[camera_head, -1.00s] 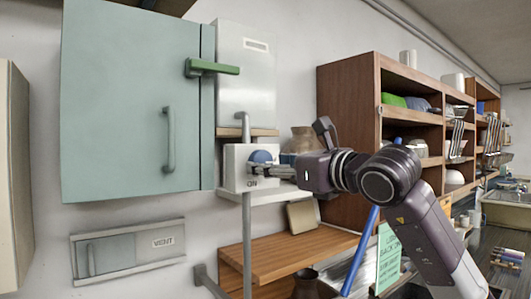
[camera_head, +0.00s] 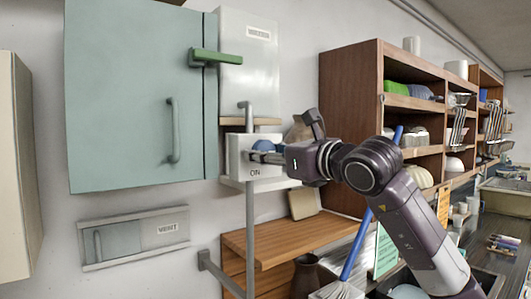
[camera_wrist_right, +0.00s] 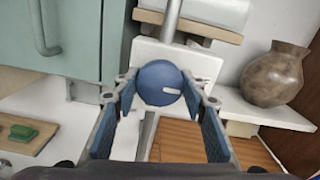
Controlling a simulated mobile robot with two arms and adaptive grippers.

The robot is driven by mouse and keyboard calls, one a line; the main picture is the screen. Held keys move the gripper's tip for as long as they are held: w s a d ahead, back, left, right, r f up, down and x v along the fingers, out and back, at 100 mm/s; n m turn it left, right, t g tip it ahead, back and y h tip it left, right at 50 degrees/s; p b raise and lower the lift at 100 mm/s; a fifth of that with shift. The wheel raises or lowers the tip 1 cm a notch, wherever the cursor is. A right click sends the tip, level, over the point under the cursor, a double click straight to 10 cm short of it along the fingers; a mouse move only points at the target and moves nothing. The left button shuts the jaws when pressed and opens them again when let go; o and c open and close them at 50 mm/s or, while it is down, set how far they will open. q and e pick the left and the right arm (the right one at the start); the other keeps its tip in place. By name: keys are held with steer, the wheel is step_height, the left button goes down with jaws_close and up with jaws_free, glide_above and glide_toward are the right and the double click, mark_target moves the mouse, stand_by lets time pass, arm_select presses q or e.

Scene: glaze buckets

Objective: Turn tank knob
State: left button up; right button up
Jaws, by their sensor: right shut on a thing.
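The blue round knob (camera_head: 264,147) sits on the front of a white wall box (camera_head: 238,172) marked "ON", beside the teal cabinet. In the right wrist view the knob (camera_wrist_right: 160,83) shows a short white mark that lies nearly level, pointing right. My right gripper (camera_head: 262,156) is at the knob, and in the right wrist view its fingers (camera_wrist_right: 160,92) stand on either side of it and are shut on it. In the head view the fingers hide part of the knob. My left gripper is not in view.
A teal cabinet (camera_head: 135,95) with a green lever (camera_head: 216,57) is left of the box. A vertical pipe (camera_head: 250,240) runs below the box. A wooden shelf unit (camera_head: 350,110) stands to the right. A brown jar (camera_wrist_right: 275,75) stands on a ledge beside the box.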

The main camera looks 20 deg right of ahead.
steer(key=m+b, duration=0.1)
steer(key=b, duration=0.1)
steer(key=shift+f+b, duration=0.15)
steer(key=shift+b, duration=0.2)
steer(key=shift+m+b, duration=0.35)
steer(key=shift+m, duration=0.25)
steer(key=shift+r, duration=0.2)
steer(key=o, duration=1.2)
steer(key=shift+c, duration=0.2)
steer(key=v, duration=1.2)
